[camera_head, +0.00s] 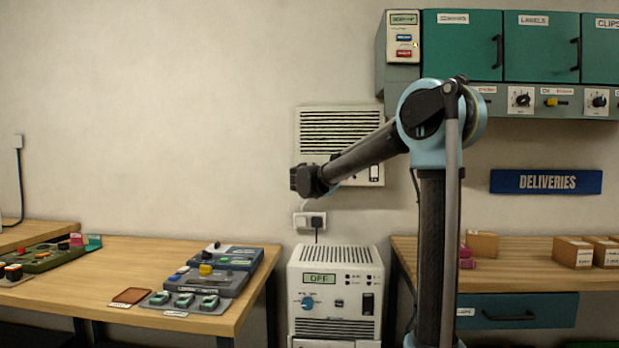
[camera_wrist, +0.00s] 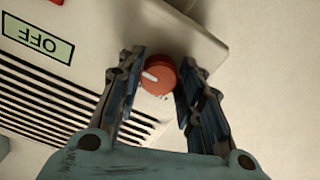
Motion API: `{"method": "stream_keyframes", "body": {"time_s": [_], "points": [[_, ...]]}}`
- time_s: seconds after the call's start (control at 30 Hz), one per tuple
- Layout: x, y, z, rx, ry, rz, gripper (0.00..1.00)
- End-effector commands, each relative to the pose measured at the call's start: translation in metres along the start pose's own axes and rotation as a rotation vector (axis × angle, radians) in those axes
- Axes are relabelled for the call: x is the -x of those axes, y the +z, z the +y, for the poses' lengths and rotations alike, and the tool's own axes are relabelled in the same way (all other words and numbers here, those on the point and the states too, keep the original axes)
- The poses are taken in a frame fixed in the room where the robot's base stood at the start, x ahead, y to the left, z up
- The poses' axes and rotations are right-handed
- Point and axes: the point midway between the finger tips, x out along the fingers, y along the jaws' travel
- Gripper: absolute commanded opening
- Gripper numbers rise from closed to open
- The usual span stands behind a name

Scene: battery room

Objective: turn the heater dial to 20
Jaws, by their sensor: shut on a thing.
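The wall heater (camera_head: 340,118) is a cream vented unit on the wall, partly covered by my arm in the head view. In the wrist view its casing (camera_wrist: 115,35) appears upside down, with dark slots and a display (camera_wrist: 37,38) reading OFF. The heater dial (camera_wrist: 158,76) is a round orange-red knob with a white pointer mark towards its left side. My gripper (camera_wrist: 161,82) is shut on the dial, one finger at each side. In the head view my gripper (camera_head: 303,181) is at the heater's lower left, and the dial is hidden there.
Below stands a white unit (camera_head: 335,258) with a blue knob and its own OFF display. A wooden table (camera_head: 115,250) with control boxes is at left. A workbench (camera_head: 425,255) with cartons is at right, under teal cabinets (camera_head: 460,60). A socket with a plug (camera_head: 310,219) sits below my gripper.

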Motion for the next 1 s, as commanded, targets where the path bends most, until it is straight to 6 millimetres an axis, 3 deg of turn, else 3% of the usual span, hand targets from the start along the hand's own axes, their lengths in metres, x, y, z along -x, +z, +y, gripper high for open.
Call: {"method": "stream_keyframes", "body": {"time_s": [0.73,0.77,0.83,1.0], "points": [[-0.0004,-0.0007,-0.0007,-0.088,-0.001,0.000,0.10],[-0.0004,-0.0007,-0.0007,-0.088,-0.001,0.000,0.38],[-0.0004,-0.0007,-0.0007,-0.087,-0.001,0.001,0.54],[-0.0003,-0.0007,-0.0005,-0.087,-0.001,0.001,0.54]]}}
